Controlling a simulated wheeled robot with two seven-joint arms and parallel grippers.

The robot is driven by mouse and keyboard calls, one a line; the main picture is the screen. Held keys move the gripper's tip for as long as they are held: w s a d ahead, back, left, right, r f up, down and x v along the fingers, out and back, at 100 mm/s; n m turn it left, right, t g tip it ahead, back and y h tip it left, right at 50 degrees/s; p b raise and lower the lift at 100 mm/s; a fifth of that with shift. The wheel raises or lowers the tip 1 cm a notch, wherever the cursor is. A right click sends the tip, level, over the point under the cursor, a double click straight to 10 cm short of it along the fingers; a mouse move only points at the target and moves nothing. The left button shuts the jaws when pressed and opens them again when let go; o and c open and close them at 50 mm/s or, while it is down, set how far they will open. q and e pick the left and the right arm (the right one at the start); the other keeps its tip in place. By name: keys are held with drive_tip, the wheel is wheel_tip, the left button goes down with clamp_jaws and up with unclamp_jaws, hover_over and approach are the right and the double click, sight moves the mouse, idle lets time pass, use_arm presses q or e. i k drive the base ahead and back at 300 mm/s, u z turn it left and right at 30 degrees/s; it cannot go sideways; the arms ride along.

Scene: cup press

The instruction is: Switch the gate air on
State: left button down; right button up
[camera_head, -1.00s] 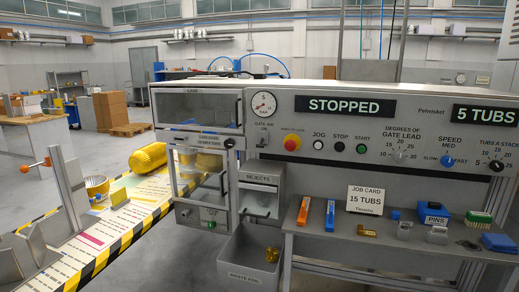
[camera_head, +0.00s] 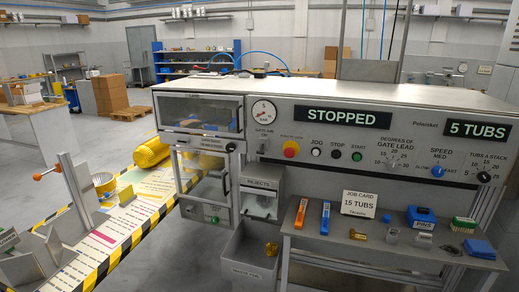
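The gate air switch (camera_head: 261,146) is a small dark lever on the grey press panel, under a label that reads roughly "GATE AIR ON". Its exact position is too small to tell. A round pressure gauge (camera_head: 263,111) sits just above it; its needle is hard to read. The display (camera_head: 343,117) reads "STOPPED". Neither of my grippers is in view, so nothing of mine is seen near the switch.
A red stop button (camera_head: 291,149) is right of the switch. A glazed guard door (camera_head: 205,185) is at left, beside a striped conveyor (camera_head: 97,250) with yellow tubs. A shelf (camera_head: 330,243) with a job card (camera_head: 359,204) and tools juts out at front right.

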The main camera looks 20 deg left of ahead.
sight(261, 151)
drive_tip(key=u, duration=0.7)
drive_tip(key=i, duration=1.05)
drive_tip(key=z, duration=0.6)
drive_tip(key=i, duration=0.55)
drive_tip(key=z, duration=0.55)
